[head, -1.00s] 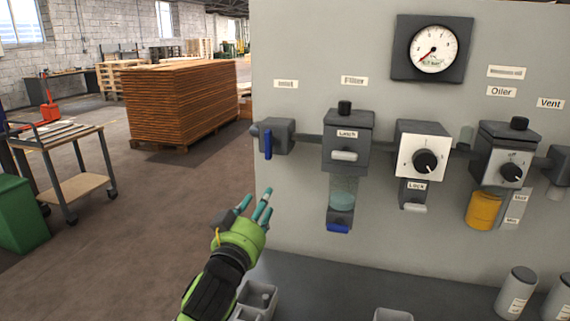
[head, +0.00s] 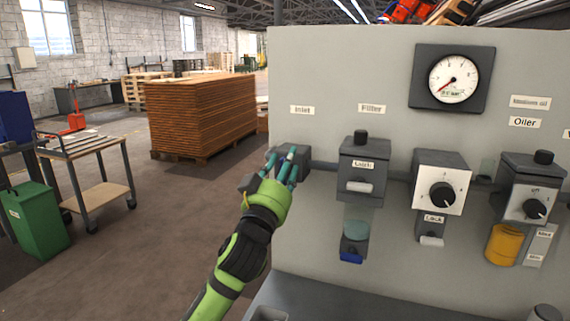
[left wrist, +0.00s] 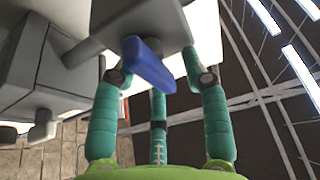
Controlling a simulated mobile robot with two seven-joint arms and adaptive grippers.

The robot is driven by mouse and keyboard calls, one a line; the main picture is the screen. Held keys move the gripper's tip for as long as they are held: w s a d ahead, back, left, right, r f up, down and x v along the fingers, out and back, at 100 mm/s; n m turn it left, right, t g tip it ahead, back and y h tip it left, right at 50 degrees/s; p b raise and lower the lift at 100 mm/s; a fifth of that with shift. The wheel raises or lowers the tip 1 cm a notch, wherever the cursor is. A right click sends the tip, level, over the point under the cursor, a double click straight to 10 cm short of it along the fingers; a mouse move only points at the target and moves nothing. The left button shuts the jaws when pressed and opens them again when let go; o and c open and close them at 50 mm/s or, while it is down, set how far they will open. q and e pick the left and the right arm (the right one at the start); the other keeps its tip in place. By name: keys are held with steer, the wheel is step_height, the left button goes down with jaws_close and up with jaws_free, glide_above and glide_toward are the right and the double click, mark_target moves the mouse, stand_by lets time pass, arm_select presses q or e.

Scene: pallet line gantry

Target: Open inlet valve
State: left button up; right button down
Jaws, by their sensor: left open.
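The inlet valve (head: 295,158) is a grey block on the panel's left edge, under the "Inlet" label (head: 302,110). In the head view my left gripper (head: 281,166) covers much of it, and its blue handle is hidden. In the left wrist view the valve body (left wrist: 140,20) is at the top, with the blue handle (left wrist: 149,65) hanging below it. My left gripper (left wrist: 158,95) is open, with its teal fingers on both sides of the handle and one behind. I cannot tell whether any finger touches it. My right gripper is not in view.
The grey panel (head: 380,60) also carries a pressure gauge (head: 453,78), the filter unit (head: 364,165), a knob unit (head: 441,185) and the oiler (head: 530,185). A pipe joins the valve to the filter. The floor left of the panel is open; a cart (head: 95,190) stands farther left.

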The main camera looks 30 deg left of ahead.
arm_select(q)
jaws_close()
steer(key=shift+m+h, duration=0.4)
steer(key=shift+d+m+h+p, duration=0.1)
steer(key=shift+m+h+p, duration=0.4)
steer(key=shift+m, duration=0.3)
steer(key=shift+w+d+f+m+g+h+p, duration=0.25)
steer(key=shift+m+g+h+p, duration=0.65)
steer(key=shift+m+p, duration=1.95)
steer(key=shift+s+d+f+m+g+h+p, duration=0.15)
steer(key=shift+f+m+g+h+p, duration=0.3)
steer(key=shift+m+h+p, duration=2.3)
steer(key=shift+w+d+f+m+g+y+p, duration=0.1)
steer(key=shift+f+m+g+y+p, duration=0.65)
steer(key=shift+m, duration=3.75)
steer(key=shift+r+h+p, duration=0.3)
steer(key=shift+r+p, duration=0.1)
steer(key=shift+p, duration=0.2)
